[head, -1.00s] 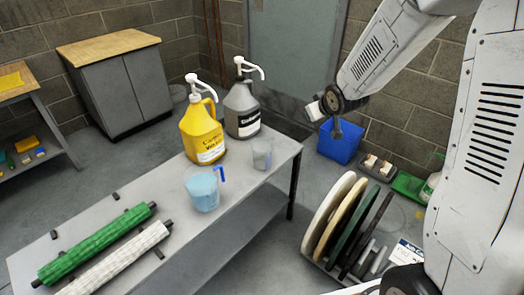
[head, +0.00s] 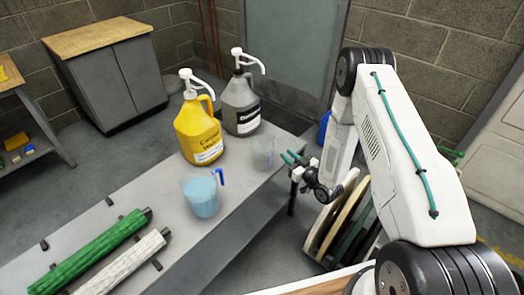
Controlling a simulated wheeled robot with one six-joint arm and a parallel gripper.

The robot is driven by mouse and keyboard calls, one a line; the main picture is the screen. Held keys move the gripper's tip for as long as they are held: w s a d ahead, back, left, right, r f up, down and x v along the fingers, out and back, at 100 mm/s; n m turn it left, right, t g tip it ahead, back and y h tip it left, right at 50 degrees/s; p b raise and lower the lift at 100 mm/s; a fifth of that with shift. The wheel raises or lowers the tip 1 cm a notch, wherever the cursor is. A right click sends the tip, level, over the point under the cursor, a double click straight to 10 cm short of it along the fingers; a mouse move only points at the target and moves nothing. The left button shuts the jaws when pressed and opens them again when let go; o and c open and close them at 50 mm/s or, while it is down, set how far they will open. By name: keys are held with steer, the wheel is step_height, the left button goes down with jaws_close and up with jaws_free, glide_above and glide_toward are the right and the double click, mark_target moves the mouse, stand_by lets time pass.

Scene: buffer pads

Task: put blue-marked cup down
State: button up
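A clear cup with a blue handle and pale blue contents (head: 201,194) stands upright on the grey bench (head: 130,225). A smaller greyish clear cup (head: 263,153) stands behind it, near the bench's right edge. My gripper (head: 289,157) is just right of the smaller cup, with its two teal fingertips pointing left towards it. The fingertips look a little apart with nothing between them. I cannot tell whether they touch the smaller cup. My gripper is clear of the blue-handled cup.
A yellow pump jug (head: 198,135) and a grey pump jug (head: 240,107) stand at the bench's back. Green (head: 95,252) and white (head: 125,264) rollers lie at the front left. Round pads (head: 335,215) stand in a rack below my arm, partly hidden.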

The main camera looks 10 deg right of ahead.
steer(key=x, duration=0.2)
steer(key=shift+w+r, duration=0.15)
steer(key=shift+w, duration=0.2)
steer(key=x, duration=0.4)
steer(key=shift+w+r, duration=0.2)
steer(key=shift+w, duration=0.05)
jaws_close()
